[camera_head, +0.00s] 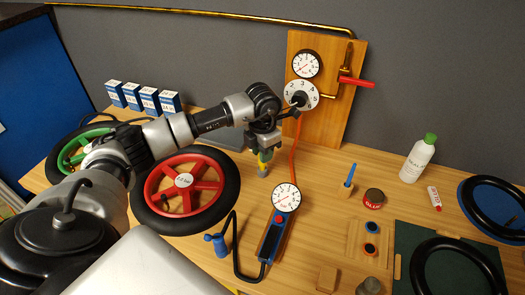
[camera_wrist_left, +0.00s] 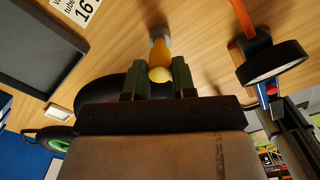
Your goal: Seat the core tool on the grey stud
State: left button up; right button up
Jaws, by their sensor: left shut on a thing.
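The core tool has a yellow handle (camera_head: 264,157) and is upright beneath my left gripper (camera_head: 265,150). In the left wrist view the yellow handle (camera_wrist_left: 160,55) sits between the two fingers of my left gripper (camera_wrist_left: 159,78), which is shut on it. A short grey cylinder (camera_head: 263,170) is directly below the yellow part, and it also shows in the wrist view (camera_wrist_left: 158,34). I cannot tell whether this is the tool's own tip or the grey stud, nor whether it touches the table. My right gripper is in neither view.
A red-spoked wheel (camera_head: 170,213) stands left of the gripper. A gauge with a blue body (camera_head: 270,238) lies to the right, joined by an orange hose (camera_head: 294,150) to the wooden panel (camera_head: 331,115). Bare table (camera_head: 325,170) lies farther right.

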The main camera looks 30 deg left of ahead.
pick_arm(q)
jog(key=o, duration=0.9)
jog(key=shift+r, duration=0.1)
notch_tip(320, 180, up, 11)
jog(key=b, duration=0.2)
jog(key=shift+b, duration=0.35)
